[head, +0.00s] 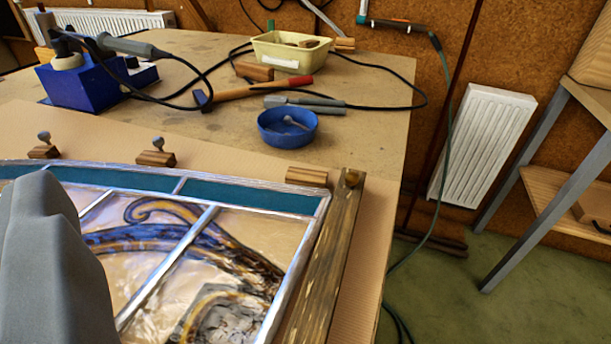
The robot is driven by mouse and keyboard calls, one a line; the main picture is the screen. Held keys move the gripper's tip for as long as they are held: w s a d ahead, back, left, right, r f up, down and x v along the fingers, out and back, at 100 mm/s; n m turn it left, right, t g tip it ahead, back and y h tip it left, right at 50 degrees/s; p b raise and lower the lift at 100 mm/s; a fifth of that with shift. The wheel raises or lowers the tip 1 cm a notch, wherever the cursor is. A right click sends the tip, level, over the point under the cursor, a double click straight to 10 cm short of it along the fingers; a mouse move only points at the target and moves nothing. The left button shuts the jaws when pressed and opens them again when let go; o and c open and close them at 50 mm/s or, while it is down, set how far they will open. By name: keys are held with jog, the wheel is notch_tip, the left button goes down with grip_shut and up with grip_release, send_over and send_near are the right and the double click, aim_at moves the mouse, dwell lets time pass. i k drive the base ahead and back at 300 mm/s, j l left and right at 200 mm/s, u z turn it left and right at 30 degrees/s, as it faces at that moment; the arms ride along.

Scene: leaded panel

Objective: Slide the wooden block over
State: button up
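A small striped wooden block (307,176) lies against the top edge of the leaded panel (253,200), near its right corner. Its right end is close to a wooden batten (325,255) along the panel's right side; I cannot tell if they touch. Two more wooden blocks, each with a grey-headed pin or knob, sit along the panel's top edge: one in the middle (155,159) and one further left (43,152). A smooth grey part of my gripper (52,265) fills the lower left and hides part of the panel. Its fingertips are not distinguishable.
Behind the panel stand a blue bowl (287,138), a red-tipped hammer (255,90), a cream tub (290,60) and a blue soldering station (85,88). A black cable loops across the table (370,130). The table's right edge drops to a green floor.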

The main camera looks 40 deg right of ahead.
aim_at(311, 178)
jog(key=k+l, duration=0.1)
jog(key=l, duration=0.5)
jog(key=k+l+z, duration=0.1)
jog(key=l, duration=0.55)
jog(key=k+l, duration=0.1)
jog(key=l, duration=0.5)
